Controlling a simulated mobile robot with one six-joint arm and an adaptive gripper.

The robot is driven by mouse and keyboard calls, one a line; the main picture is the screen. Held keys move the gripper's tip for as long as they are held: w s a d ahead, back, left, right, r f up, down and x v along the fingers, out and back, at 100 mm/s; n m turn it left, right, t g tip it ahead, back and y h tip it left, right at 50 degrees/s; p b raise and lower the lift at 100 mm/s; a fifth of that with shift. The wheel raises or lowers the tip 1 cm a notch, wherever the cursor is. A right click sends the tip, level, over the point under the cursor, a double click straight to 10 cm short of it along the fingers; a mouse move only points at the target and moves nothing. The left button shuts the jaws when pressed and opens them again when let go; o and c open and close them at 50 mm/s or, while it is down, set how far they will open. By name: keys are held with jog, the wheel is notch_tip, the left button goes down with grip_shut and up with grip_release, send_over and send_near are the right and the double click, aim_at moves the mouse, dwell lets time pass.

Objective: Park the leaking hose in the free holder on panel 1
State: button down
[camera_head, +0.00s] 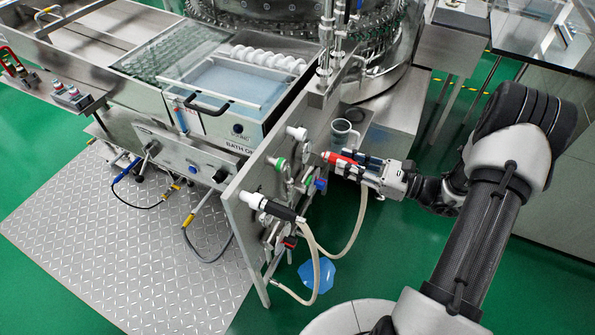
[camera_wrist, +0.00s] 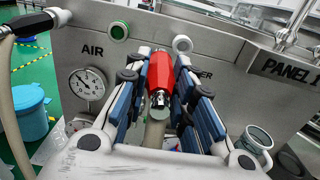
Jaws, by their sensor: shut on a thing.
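My gripper (camera_head: 362,168) is shut on a hose end with a red fitting (camera_head: 341,160), in front of panel 1 (camera_head: 244,192). In the wrist view the red fitting (camera_wrist: 160,72) lies between the blue-padded fingers (camera_wrist: 160,105) and points at the panel, with a beige hose (camera_wrist: 154,132) behind it. Just ahead are a green-rimmed ring (camera_wrist: 119,31) and a white ring (camera_wrist: 183,44); I cannot tell whether the fitting touches either. A second hose, with black grip and white nozzle (camera_head: 268,205), sits at the panel's left part. No leak can be made out.
A pressure gauge (camera_wrist: 87,83) sits under the AIR label. A metal cup (camera_head: 344,132) stands behind the fitting. A bath unit (camera_head: 215,100) is behind the panel. A blue object (camera_head: 318,274) is on the green floor below, near hanging hoses.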

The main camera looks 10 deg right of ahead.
jog(key=shift+w+d, duration=0.1)
jog(key=shift+w, duration=0.05)
jog(key=shift+w+d+b, duration=0.25)
jog(key=shift+w+d, duration=0.35)
jog(key=shift+w, duration=0.2)
jog(key=shift+w+d+b, duration=0.2)
jog(key=shift+w+d, duration=0.35)
jog(key=shift+w, duration=0.25)
jog(key=shift+a, duration=0.1)
jog(key=shift+x, duration=2.9)
jog(key=shift+w+a, duration=0.4)
jog(key=shift+a, duration=0.1)
jog(key=c, duration=1.3)
grip_release()
